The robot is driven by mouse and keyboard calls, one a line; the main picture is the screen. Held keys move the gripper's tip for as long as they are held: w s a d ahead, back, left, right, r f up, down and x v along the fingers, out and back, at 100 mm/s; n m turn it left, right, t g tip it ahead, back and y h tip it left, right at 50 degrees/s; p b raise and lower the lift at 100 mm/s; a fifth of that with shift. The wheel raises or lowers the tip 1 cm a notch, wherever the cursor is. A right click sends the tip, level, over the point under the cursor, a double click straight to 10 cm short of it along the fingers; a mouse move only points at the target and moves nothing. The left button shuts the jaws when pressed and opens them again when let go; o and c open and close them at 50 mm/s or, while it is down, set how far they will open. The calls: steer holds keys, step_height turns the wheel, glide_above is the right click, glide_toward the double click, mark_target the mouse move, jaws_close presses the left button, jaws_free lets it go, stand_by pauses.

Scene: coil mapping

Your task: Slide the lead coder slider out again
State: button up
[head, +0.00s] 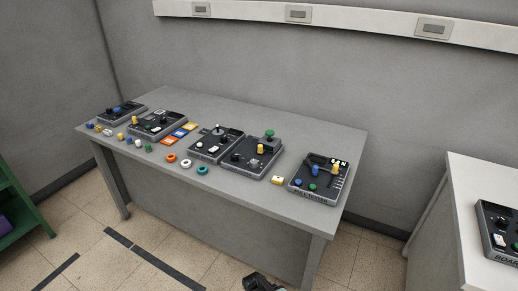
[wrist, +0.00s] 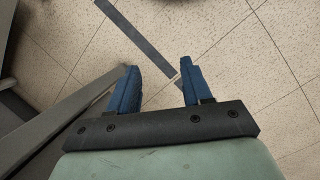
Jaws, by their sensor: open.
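My gripper (wrist: 159,72) shows two blue fingers spread apart over the floor in the wrist view, with nothing between them. Part of my gripper (head: 263,282) shows at the bottom edge of the head view, in front of the table and well below its top. Several dark control boxes stand on the table: a far left box (head: 121,113), a second box (head: 157,126), and two middle boxes (head: 215,144) (head: 251,154). I cannot read their labels, so I cannot tell which is the lead coder, or how its slider stands. My gripper touches none of them.
The grey table (head: 300,140) has free room at its back. Small coloured pegs, tiles and rings, including a teal ring (head: 202,170), lie along its front. A box seemingly labelled pull tester (head: 319,179) stands at the right end. A white counter (head: 470,180) is farther right, a green shelf (head: 15,215) left.

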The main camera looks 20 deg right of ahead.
steer(key=w+a+r+n+t, duration=0.1)
steer(key=w+a+r+t, duration=0.3)
steer(key=w, duration=0.5)
steer(key=w+a+r+n+t, duration=0.1)
steer(key=w+a+r, duration=0.2)
steer(key=w+r, duration=0.45)
steer(key=w+a+r+n+t, duration=0.1)
steer(key=w+a+r+t, duration=0.25)
steer(key=w, duration=0.65)
steer(key=w+a+r+n+t, duration=0.1)
steer(key=w+a+r+t, duration=0.1)
steer(key=w+a+r, duration=0.45)
steer(key=w+a+r+t, duration=0.1)
steer(key=w+r+t, duration=0.15)
steer(key=r, duration=0.65)
steer(key=w+a+r+n+t, duration=0.1)
steer(key=w+a+r, duration=0.2)
steer(key=w+r, duration=0.3)
steer(key=d+r+m+t, duration=0.1)
steer(key=d+r+m, duration=0.2)
steer(key=d+r, duration=0.35)
steer(key=m+h, duration=0.5)
steer(key=m, duration=0.5)
glide_toward(260, 147)
steer(key=x, duration=0.9)
jaws_close()
